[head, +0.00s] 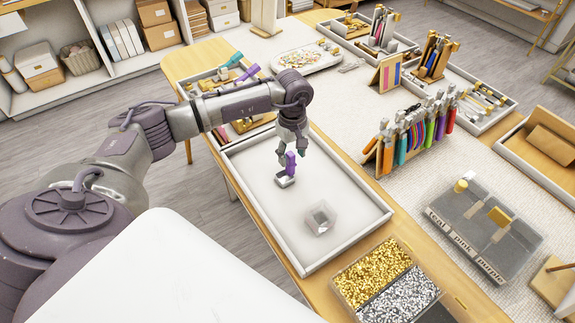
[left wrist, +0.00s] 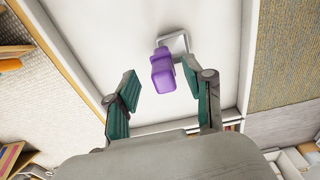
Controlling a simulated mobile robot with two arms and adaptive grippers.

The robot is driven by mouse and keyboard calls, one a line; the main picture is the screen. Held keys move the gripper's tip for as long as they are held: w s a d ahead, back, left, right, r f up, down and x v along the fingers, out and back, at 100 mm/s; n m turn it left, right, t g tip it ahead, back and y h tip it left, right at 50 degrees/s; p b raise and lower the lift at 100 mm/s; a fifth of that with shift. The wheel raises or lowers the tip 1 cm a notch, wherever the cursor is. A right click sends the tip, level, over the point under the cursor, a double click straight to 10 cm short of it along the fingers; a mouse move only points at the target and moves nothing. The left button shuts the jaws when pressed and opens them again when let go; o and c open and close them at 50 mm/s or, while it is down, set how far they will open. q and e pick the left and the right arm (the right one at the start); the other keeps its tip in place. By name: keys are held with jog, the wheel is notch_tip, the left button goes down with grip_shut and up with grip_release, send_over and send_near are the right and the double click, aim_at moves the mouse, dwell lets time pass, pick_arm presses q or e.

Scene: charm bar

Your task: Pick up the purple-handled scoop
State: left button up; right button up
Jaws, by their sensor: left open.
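The purple-handled scoop (head: 287,171) is in the white tray (head: 336,166), near its upper left part. Its purple handle stands up and its light metal scoop end rests on the tray floor. My left gripper (head: 292,146) is open just above the handle, pointing down. In the left wrist view the purple handle (left wrist: 162,75) shows beyond and between the two open teal-padded fingers (left wrist: 160,90), closer to the right finger. I see no contact between fingers and handle. My right gripper is not in view.
A clear faceted cup (head: 320,218) stands in the same tray. A bin of gold and silver beads (head: 372,272) is at the tray's near side. A rack of colourful handled tools (head: 420,128) stands to the right. The tray floor around the scoop is clear.

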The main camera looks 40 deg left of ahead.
aim_at(290, 163)
pick_arm(q)
jog(key=f, duration=0.1)
jog(key=f+p, duration=0.1)
jog(key=f, duration=0.1)
jog(key=shift+s+a+f, duration=0.1)
jog(key=shift+a+f, duration=0.15)
jog(key=shift+f, duration=0.2)
jog(key=c, duration=1)
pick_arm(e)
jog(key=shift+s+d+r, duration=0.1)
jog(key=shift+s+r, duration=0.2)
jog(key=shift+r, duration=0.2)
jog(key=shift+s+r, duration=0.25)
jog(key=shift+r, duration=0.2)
